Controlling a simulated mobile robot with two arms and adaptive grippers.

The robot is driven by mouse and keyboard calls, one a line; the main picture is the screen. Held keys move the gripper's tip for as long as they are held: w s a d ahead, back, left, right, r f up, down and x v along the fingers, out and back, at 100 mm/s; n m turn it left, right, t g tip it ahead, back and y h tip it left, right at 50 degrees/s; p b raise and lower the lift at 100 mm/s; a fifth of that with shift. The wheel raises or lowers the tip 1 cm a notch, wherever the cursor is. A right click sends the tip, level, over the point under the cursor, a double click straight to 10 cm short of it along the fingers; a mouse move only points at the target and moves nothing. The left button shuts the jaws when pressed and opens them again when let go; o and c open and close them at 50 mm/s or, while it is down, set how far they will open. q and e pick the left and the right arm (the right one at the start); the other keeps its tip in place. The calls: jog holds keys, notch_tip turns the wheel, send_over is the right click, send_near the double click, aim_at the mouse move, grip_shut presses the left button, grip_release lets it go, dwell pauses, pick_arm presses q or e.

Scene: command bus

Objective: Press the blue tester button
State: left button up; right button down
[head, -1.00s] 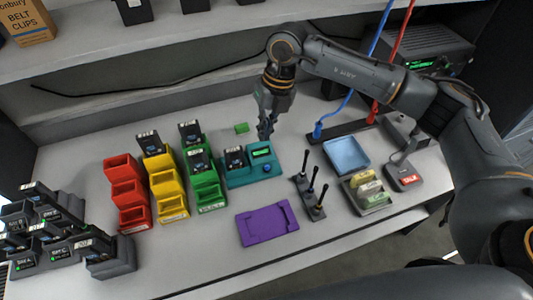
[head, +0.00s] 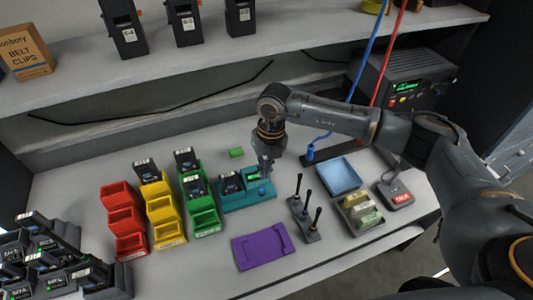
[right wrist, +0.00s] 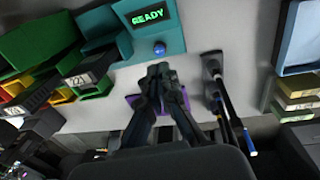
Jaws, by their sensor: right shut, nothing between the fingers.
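The teal tester (head: 248,202) stands on the bench with a black device (head: 230,182) in its left part and a lit green screen (head: 253,174). In the right wrist view the screen (right wrist: 148,15) reads READY. The blue button (right wrist: 160,48) is on the tester's front right; it also shows in the head view (head: 262,191). My right gripper (head: 266,172) is over the tester's right end, shut and empty. In the right wrist view its fingertips (right wrist: 160,70) appear just below the button, and I see no clear contact. My left gripper is not in view.
Antennas on a stand (head: 304,214) are right of the tester. A purple tray (head: 262,252) lies in front. Green bins (head: 205,222) stand at left. A blue tray (head: 340,175) and a red-labelled unit (head: 395,194) are farther right.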

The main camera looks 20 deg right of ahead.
aim_at(262, 190)
jog(key=f, duration=0.2)
jog(key=f+p, duration=0.1)
jog(key=f, duration=0.3)
jog(key=shift+a+f+p, duration=0.1)
jog(key=shift+a+p, duration=0.2)
jog(key=shift+a, duration=0.1)
jog(key=shift+f, duration=0.1)
